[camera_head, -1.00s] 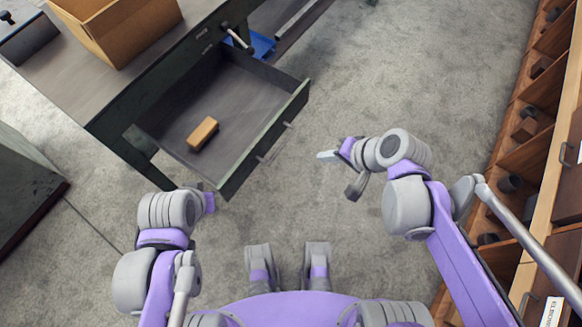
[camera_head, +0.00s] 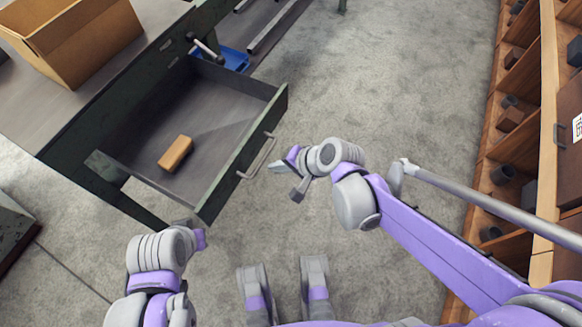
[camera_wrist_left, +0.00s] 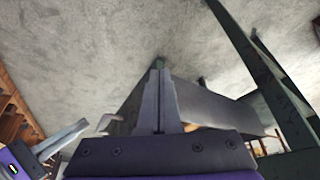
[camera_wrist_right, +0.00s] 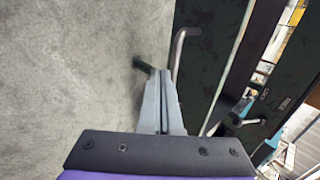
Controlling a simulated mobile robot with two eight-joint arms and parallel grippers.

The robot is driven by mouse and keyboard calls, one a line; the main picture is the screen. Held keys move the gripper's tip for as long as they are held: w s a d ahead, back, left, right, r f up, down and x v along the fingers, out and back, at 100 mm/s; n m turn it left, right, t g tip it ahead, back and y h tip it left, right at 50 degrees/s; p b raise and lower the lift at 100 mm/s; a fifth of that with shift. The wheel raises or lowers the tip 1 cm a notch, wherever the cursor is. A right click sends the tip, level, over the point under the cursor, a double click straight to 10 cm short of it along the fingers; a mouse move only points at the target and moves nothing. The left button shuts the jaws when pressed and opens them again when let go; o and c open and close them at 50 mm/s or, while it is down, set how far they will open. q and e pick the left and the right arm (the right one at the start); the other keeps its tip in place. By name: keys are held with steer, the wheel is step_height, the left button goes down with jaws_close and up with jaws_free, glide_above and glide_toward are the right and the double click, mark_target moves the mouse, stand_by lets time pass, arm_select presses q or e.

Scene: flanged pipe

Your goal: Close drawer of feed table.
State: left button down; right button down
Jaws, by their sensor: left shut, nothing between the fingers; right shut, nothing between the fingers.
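The feed table (camera_head: 75,125) is dark green, at the upper left of the head view. Its drawer (camera_head: 225,110) stands pulled out and holds an orange-brown block (camera_head: 175,153). The drawer front carries a bar handle (camera_head: 258,157), which also shows in the right wrist view (camera_wrist_right: 178,50). My right gripper (camera_head: 277,166) is shut and empty, just outside the drawer front, close to the handle; contact cannot be told. My left gripper (camera_wrist_left: 158,68) is shut and empty, near the drawer's near corner; its fingers are mostly hidden in the head view.
An open cardboard box (camera_head: 85,50) stands on the table top. A wooden shelf unit (camera_head: 510,150) with several dark parts lines the right side.

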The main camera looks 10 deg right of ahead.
steer(key=shift+w+a+f, duration=0.1)
steer(key=shift+w+a, duration=0.45)
steer(key=shift+a, duration=0.15)
steer(key=shift+a, duration=0.1)
steer(key=w+a, duration=0.6)
steer(key=a, duration=0.2)
steer(key=w+a, duration=0.6)
steer(key=a, duration=0.3)
steer(key=w+a+p, duration=0.1)
steer(key=w+a, duration=0.5)
steer(key=a, duration=0.2)
steer(key=shift+w+a, duration=0.2)
steer(key=shift+w, duration=0.1)
